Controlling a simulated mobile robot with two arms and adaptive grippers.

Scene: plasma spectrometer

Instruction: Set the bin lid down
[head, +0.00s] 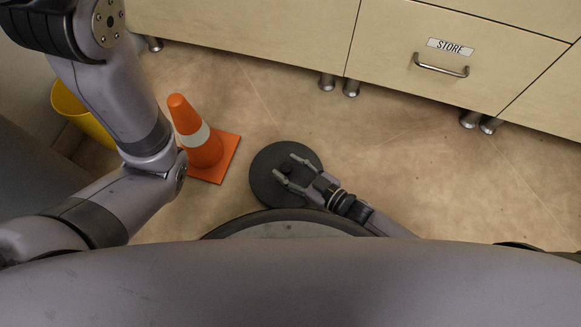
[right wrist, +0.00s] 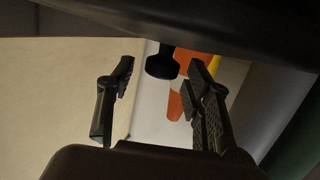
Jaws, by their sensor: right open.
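The bin lid (head: 262,190) is a dark grey round disc with a small knob (head: 286,169), lying flat, apparently on the floor, in front of my base. My right gripper (head: 288,166) reaches over it from the right, its two fingers open on either side of the knob. In the right wrist view, the dark knob (right wrist: 162,63) shows between the spread fingertips of my right gripper (right wrist: 163,74), with a visible gap on both sides. The lid's dark surface (right wrist: 200,25) fills the top there. My left arm is in the head view, but its gripper is not.
An orange cone (head: 205,145) with a white band stands on the floor left of the lid. A yellow bin (head: 82,113) is farther left. Pale cabinets with a drawer marked STORE (head: 440,68) line the back. The floor (head: 430,170) right of the lid is clear.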

